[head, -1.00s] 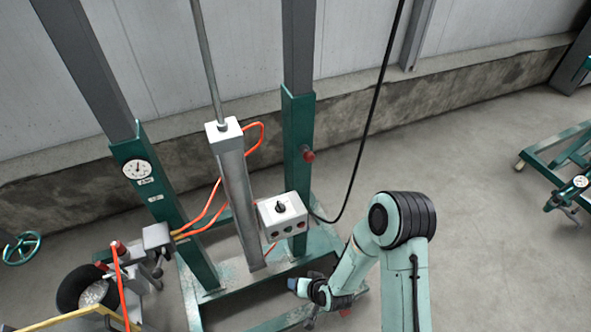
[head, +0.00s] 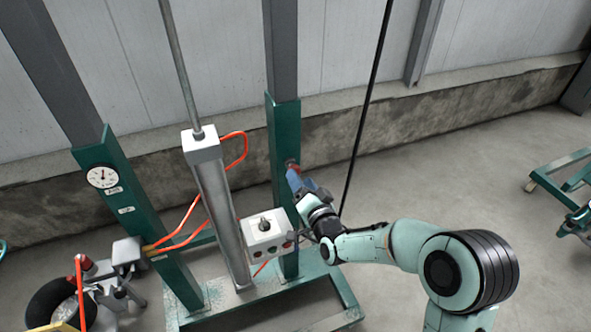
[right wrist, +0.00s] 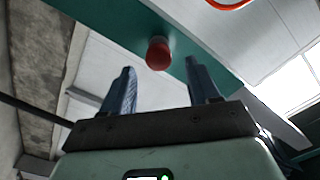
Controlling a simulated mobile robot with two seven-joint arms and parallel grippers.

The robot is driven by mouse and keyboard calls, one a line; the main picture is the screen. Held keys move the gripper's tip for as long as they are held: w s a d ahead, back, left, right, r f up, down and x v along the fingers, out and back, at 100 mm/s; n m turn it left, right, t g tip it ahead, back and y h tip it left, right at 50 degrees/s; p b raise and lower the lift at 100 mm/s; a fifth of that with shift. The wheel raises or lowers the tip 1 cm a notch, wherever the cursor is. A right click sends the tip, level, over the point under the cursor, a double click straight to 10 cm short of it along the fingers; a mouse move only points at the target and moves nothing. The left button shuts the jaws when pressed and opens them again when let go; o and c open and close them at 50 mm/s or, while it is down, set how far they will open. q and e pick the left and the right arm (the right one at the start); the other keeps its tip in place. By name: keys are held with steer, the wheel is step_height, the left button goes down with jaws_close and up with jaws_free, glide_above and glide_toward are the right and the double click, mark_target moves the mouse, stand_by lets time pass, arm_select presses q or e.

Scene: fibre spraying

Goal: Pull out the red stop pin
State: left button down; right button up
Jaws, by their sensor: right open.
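The red stop pin (right wrist: 158,54) has a round red knob that sticks out of the green right-hand post (head: 283,135) of the frame. In the head view the pin (head: 292,165) is partly hidden behind my right gripper's blue fingers. My right gripper (head: 301,181) is raised beside the post, at the pin's height. In the right wrist view my right gripper (right wrist: 160,70) is open, with one blue finger on each side of the line to the knob. The knob lies at or just beyond the fingertips, and nothing is gripped. My left gripper is out of view.
A white control box (head: 264,232) with a black knob sits left of my right forearm. A silver cylinder (head: 220,205) with orange hoses stands between the posts. A black cable (head: 365,110) hangs behind my right gripper.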

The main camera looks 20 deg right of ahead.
steer(key=w, duration=0.5)
steer(key=shift+d, duration=0.2)
jaws_close()
